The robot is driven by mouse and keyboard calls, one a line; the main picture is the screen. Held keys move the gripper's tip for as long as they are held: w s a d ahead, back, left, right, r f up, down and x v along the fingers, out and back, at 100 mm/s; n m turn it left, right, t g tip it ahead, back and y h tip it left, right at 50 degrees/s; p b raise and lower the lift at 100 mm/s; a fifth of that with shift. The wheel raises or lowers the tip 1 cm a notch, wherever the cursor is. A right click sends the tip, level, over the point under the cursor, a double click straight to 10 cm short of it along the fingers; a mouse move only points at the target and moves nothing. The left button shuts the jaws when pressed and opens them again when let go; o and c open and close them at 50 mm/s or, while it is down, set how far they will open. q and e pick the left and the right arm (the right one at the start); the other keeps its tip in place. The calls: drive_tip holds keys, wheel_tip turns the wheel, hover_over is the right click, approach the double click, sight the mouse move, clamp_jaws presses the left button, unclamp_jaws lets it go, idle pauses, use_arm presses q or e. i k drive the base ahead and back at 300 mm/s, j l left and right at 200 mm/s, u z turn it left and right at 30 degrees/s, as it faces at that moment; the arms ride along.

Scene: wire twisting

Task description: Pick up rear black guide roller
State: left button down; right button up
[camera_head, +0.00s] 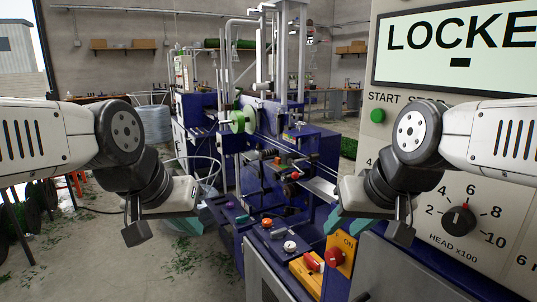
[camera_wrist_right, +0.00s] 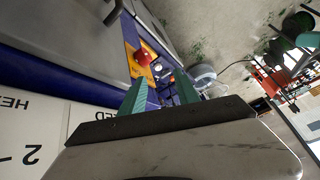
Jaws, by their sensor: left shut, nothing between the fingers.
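Small dark cylindrical parts (camera_head: 268,154) sit on the blue wire machine (camera_head: 258,185) in the middle of the head view. I cannot tell which of them is the rear black guide roller. My left gripper (camera_head: 186,223) has teal fingers and is shut and empty, in the air left of the machine. My right gripper (camera_head: 345,221) is in the air to the right, in front of the control panel. The right wrist view shows its teal fingers (camera_wrist_right: 160,92) spread apart, with nothing between them.
A control panel (camera_head: 455,180) with a green button and a dial stands close on the right. A yellow box with red buttons (camera_head: 308,268) is low in front. A wire basket (camera_head: 192,172) stands left of the machine.

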sight(272, 152)
drive_tip(key=k+j, duration=0.1)
drive_tip(key=k, duration=0.3)
drive_tip(key=i+j+z, duration=0.1)
drive_tip(key=i+j, duration=0.25)
drive_tip(key=i+j+z, duration=0.1)
drive_tip(key=i+j, duration=0.2)
drive_tip(key=i+j+z, duration=0.1)
drive_tip(key=i+j, duration=0.2)
drive_tip(key=j, duration=0.15)
drive_tip(key=i+j+z, duration=0.15)
drive_tip(key=i+j, duration=0.15)
drive_tip(key=j, duration=0.15)
drive_tip(key=i+j+z, duration=0.1)
drive_tip(key=i+j, duration=0.15)
drive_tip(key=j, duration=0.2)
drive_tip(key=i+j+z, duration=0.1)
drive_tip(key=i+j, duration=0.15)
drive_tip(key=j, duration=0.2)
drive_tip(key=i+j+z, duration=0.1)
drive_tip(key=i+j, duration=0.15)
drive_tip(key=j, duration=0.25)
drive_tip(key=i+j+z, duration=0.1)
drive_tip(key=j, duration=0.4)
drive_tip(key=i, duration=0.1)
